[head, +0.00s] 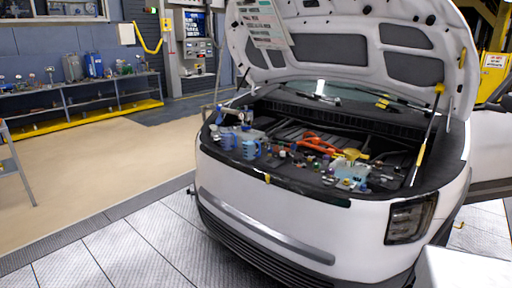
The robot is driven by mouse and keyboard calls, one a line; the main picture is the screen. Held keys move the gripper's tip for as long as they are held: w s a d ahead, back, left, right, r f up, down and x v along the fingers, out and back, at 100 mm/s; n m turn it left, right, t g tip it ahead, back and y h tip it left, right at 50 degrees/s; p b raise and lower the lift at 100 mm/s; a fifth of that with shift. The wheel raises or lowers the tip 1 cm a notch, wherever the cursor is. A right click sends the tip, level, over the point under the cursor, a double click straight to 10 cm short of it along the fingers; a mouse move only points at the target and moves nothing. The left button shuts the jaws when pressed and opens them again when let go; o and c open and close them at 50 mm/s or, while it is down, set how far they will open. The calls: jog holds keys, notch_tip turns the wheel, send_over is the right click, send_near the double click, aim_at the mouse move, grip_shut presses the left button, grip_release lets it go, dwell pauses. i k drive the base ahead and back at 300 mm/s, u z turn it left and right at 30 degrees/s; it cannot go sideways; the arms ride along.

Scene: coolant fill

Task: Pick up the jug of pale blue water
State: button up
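Two small blue jug-like vessels stand at the front left corner of the open engine bay of the white car. The left one (228,139) looks paler, and the right one (250,149) looks a stronger blue. Both seem upright and close together. They are too small to tell which holds pale blue water. A pale, clear-looking container sits just behind them, its shape unclear. My gripper is not in view.
The raised hood (345,45) hangs over the bay, propped by a rod (428,135) at right. Orange cables (318,143), a yellow part (352,155) and several small items crowd the bay. A shelf (75,97) stands far left. The floor (110,150) left of the car is clear.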

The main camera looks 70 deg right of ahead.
aim_at(249, 142)
jog(key=z, duration=0.65)
jog(key=i, duration=0.95)
jog(key=z, duration=0.5)
